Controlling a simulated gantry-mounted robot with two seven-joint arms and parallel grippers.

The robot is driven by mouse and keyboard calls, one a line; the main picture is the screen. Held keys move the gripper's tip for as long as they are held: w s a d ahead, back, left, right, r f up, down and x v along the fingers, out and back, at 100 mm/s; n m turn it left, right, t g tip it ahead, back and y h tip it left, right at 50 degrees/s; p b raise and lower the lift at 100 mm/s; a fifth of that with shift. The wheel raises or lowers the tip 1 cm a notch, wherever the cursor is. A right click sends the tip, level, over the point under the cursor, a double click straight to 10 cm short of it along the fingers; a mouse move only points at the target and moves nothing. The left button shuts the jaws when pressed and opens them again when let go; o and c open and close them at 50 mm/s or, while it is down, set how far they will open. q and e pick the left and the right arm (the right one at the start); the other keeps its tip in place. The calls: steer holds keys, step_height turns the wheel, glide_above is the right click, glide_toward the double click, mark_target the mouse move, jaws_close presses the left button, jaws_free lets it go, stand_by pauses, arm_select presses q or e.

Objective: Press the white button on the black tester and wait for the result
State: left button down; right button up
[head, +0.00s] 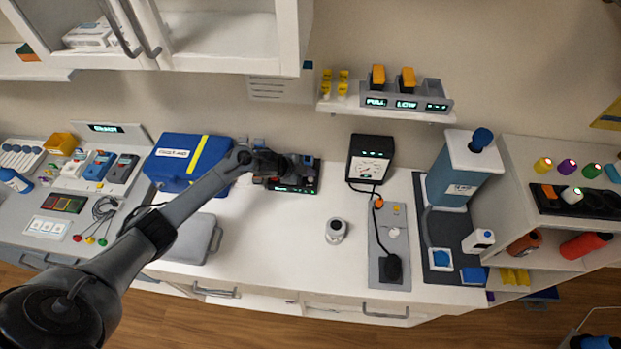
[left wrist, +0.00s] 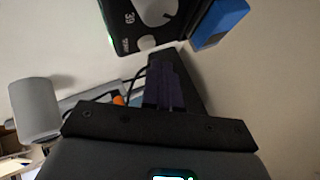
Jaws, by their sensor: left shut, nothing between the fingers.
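The black tester (head: 290,187) stands at the back of the white counter, right of the blue case, with a small green display. In the head view my left gripper (head: 300,166) is over it and hides part of its top. In the left wrist view the tester's black face (left wrist: 120,20) is close at the top, with green lettering and pale round parts; a white one (left wrist: 147,42) looks like the button. My left gripper's fingers (left wrist: 168,80) are shut and empty. I cannot tell whether they touch the tester. No test result is readable. My right gripper is not in view.
A blue case (head: 175,165) is left of the tester. A black gauge box (head: 370,160) is to its right, with a cable to a grey panel (head: 397,218). A white cylinder (head: 336,232) stands in front. The middle of the counter is mostly clear. A shelf (head: 350,105) hangs above.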

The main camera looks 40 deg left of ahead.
arm_select(q)
steer(key=shift+f, duration=0.15)
stand_by(0.3)
steer(key=shift+f+b, duration=0.3)
steer(key=shift+f+b, duration=0.3)
steer(key=shift+f, duration=0.15)
stand_by(0.7)
stand_by(0.3)
steer(key=shift+r+p, duration=0.75)
steer(key=shift+r, duration=0.15)
